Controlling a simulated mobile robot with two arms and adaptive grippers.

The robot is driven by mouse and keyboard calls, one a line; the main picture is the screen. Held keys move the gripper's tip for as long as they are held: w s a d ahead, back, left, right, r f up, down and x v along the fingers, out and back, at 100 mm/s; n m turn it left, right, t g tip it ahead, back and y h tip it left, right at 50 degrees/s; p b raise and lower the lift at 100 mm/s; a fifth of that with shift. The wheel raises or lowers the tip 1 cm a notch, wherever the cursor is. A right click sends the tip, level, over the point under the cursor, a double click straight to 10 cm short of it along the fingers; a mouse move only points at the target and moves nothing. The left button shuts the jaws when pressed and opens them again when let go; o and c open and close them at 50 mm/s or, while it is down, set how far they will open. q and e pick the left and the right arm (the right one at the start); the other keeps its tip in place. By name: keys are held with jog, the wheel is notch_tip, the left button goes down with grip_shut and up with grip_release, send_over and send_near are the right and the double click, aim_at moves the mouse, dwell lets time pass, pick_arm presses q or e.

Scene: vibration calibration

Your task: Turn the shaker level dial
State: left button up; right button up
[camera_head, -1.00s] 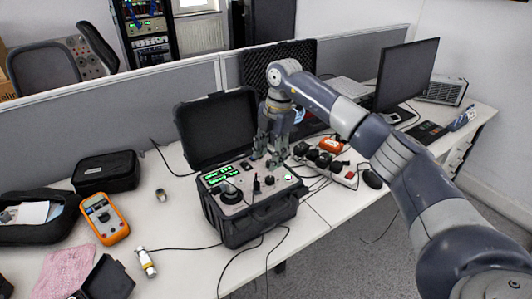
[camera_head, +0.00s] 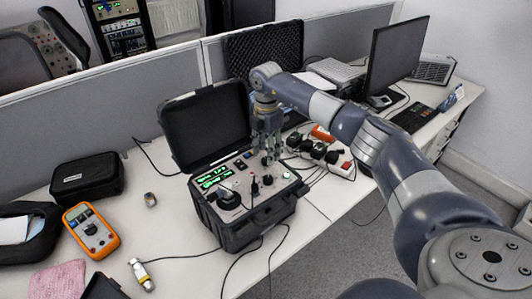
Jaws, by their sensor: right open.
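The shaker unit is an open black case (camera_head: 233,231) on the desk, with its lid up at the back. Its panel has a green lit display (camera_head: 213,178), a large black knob (camera_head: 228,198) at the left and smaller black knobs (camera_head: 267,180) nearer the right. Which of these is the level dial, I cannot tell for sure. My right gripper (camera_head: 262,157) points down over the back right of the panel, open and empty. Its fingertips are behind and above the small right knob, seemingly apart from it. My left gripper is not in view.
A power strip (camera_head: 341,165) with plugs lies right of the case. An orange multimeter (camera_head: 91,230), a black pouch (camera_head: 87,178) and a small cylindrical sensor (camera_head: 141,273) with a cable are on the left. Cables hang over the front edge. A partition stands behind.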

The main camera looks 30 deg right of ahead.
jog(key=shift+f, duration=1.35)
jog(key=shift+c, duration=1.1)
grip_shut()
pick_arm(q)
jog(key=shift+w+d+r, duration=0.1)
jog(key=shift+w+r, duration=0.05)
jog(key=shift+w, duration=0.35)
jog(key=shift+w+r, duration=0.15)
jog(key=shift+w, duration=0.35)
pick_arm(e)
jog(key=shift+n, duration=0.3)
